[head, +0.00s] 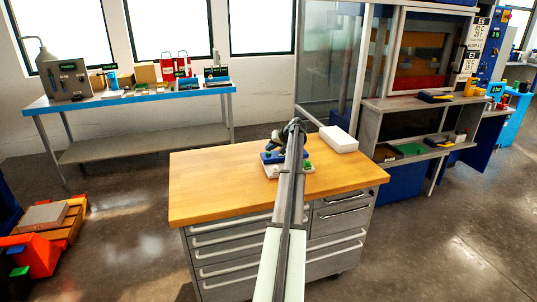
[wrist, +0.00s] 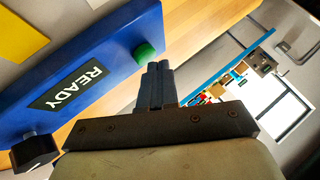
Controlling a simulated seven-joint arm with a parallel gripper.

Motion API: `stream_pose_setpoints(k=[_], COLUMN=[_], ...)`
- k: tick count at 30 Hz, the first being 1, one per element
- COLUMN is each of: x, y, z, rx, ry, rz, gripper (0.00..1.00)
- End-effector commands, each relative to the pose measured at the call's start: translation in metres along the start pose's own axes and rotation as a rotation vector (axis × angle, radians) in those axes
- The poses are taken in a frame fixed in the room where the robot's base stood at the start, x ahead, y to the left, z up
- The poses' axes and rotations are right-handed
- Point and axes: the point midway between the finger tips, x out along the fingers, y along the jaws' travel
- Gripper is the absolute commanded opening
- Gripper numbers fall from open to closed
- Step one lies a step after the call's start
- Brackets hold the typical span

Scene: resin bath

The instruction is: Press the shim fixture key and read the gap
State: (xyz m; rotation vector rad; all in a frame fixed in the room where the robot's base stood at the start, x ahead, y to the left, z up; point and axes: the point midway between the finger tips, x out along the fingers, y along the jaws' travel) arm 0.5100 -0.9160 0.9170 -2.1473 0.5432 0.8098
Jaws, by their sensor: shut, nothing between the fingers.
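The shim fixture is a blue block (wrist: 95,62) that fills the left of the wrist view. Its dark display (wrist: 73,87) reads READY. A green key (wrist: 144,53) stands out from the block near its right end. My gripper (wrist: 158,68) is shut and empty, with its fingertips just beside the green key; I cannot tell whether they touch it. In the head view the blue fixture (head: 269,158) sits on the wooden bench top, partly hidden by my arm, which also hides the gripper.
The wooden bench top (head: 215,185) is clear at left and front. A white box (head: 338,139) lies at its back right. A black knob (wrist: 34,150) is at the fixture's end in the wrist view. A blue-edged table (head: 130,97) with equipment stands behind.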

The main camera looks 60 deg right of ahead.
Motion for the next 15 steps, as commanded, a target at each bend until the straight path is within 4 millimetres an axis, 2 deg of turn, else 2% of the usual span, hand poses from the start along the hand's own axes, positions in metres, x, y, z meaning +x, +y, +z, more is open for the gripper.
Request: stream_pose_setpoints(k=[15], x=[0.0038], y=[0.0027], z=[0.0027], rx=[0.000], ry=[0.000], rz=[0.000], gripper=[0.00])
